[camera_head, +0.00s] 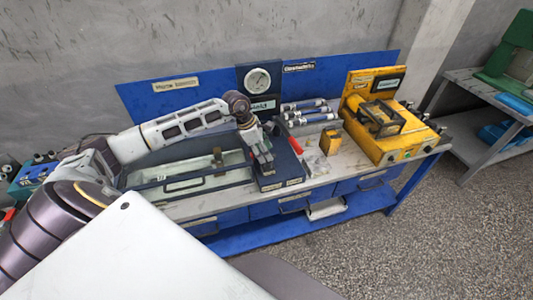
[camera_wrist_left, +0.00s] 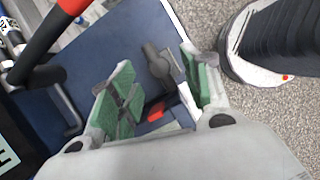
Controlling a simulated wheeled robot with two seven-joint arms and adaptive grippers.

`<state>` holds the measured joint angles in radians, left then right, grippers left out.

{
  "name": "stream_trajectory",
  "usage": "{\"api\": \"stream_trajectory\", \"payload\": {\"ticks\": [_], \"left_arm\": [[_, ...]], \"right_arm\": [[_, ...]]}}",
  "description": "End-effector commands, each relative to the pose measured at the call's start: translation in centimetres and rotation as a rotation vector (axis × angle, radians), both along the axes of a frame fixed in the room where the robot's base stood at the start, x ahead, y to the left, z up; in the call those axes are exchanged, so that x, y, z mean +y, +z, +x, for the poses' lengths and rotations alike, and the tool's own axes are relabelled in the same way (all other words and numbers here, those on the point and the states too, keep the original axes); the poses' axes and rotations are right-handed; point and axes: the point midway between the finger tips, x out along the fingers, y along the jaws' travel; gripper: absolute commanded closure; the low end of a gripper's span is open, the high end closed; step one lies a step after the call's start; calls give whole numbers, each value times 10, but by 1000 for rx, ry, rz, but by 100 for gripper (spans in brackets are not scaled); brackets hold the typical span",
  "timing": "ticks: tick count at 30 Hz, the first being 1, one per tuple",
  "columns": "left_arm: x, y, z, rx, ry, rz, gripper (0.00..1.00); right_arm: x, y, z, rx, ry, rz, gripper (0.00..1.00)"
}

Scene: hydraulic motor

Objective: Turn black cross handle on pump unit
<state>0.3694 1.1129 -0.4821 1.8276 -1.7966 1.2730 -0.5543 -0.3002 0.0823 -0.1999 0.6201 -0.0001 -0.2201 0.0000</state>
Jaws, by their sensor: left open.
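The pump unit (camera_head: 284,178) is a dark blue block near the middle of the bench, with a gauge panel behind it. My left gripper (camera_head: 264,163) points down over it and hides part of its top. In the left wrist view my left gripper (camera_wrist_left: 160,92) is open, its green pads apart. A dark cross-shaped handle (camera_wrist_left: 158,66) shows between and just beyond the pads on the blue surface (camera_wrist_left: 105,50); whether the pads touch it I cannot tell. The handle is hidden in the head view. My right gripper is not in view.
A red lever (camera_head: 291,140) rises right beside the left gripper; its dark and red bar also shows in the left wrist view (camera_wrist_left: 47,42). A pressure gauge (camera_head: 258,80) stands behind. A yellow unit (camera_head: 395,145) is at the right. A tray (camera_head: 190,173) lies to the left.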

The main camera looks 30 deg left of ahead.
Motion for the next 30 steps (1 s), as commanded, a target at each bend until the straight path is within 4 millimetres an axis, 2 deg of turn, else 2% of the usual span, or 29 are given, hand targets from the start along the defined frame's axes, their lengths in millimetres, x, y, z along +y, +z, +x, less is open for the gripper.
{"api": "stream_trajectory", "payload": {"ticks": [9,20,30], "left_arm": [[-7,-18,5,-1,0,-1,52],[-7,-20,5,-1,-1,1,52],[-7,-20,5,0,-1,0,96]], "right_arm": [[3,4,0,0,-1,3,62],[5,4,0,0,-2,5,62],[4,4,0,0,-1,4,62]]}}
